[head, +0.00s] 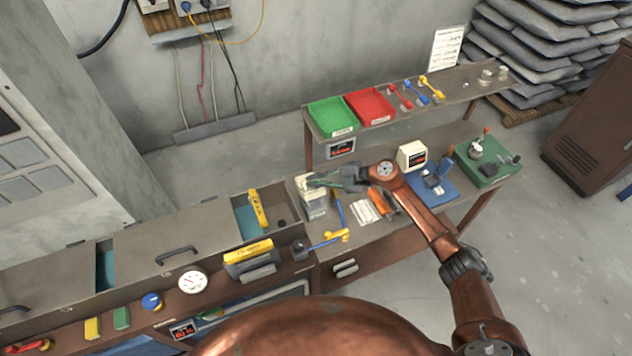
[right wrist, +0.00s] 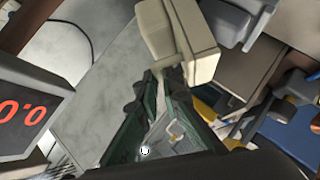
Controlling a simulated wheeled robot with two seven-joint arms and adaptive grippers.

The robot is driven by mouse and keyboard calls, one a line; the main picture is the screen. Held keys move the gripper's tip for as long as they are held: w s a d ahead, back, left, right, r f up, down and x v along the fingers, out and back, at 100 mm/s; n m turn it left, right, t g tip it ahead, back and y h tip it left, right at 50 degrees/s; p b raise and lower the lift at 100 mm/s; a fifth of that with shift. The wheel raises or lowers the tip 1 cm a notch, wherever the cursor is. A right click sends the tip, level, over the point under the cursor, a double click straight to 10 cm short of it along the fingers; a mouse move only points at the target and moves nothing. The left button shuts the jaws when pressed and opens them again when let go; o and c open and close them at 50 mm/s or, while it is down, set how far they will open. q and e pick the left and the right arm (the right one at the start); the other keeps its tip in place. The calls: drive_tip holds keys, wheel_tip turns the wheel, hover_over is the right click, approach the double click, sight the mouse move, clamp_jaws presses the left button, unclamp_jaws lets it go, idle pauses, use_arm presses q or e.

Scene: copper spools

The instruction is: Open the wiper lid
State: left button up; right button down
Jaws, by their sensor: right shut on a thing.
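A small wiper box (head: 314,209) with a beige top stands at the left end of the workbench, beside the machine. Its beige lid (right wrist: 178,38) fills the upper middle of the right wrist view and has a small tab at its near edge. My right gripper (head: 320,181) reaches in from the right. In the right wrist view its dark fingertips (right wrist: 160,83) are closed around the tab. The gripper covers part of the lid in the head view, so I cannot tell how far the lid is tilted. My left gripper is not in view.
An orange-handled tool (head: 379,202) and a white pad (head: 365,211) lie right of the box. A beige display unit (head: 411,155) stands behind my arm. Green (head: 332,116) and red bins (head: 370,106) sit on the back shelf.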

drive_tip(key=shift+w+r, duration=0.1)
drive_tip(key=shift+w, duration=0.05)
drive_tip(key=c, duration=2.4)
unclamp_jaws()
drive_tip(key=v, duration=1.2)
drive_tip(key=shift+d, duration=0.1)
